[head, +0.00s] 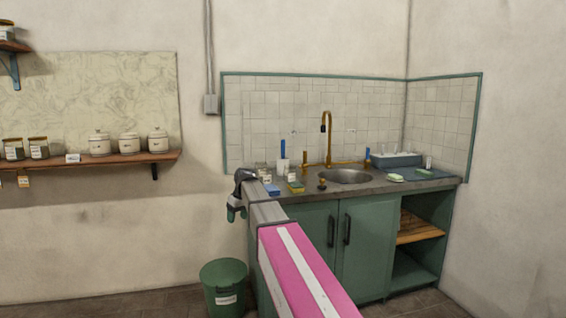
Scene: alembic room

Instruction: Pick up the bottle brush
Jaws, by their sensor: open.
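No bottle brush can be made out for certain. A blue upright handle (283,148) stands in a white holder (283,167) at the back left of the counter; it may be the brush, but its lower end is hidden. A smaller blue upright thing (367,158) stands right of the tap and is too small to name. My gripper (235,214) hangs at the end of my arm, in front of the counter's left end. It is open, small in view, and apart from the blue handle.
The counter (432,185) holds a sink (345,176), a brass tap (328,135), jars, sponges and a grey tray (397,160). A green bin (223,285) stands on the floor to the left. A shelf (100,159) with jars is on the left wall.

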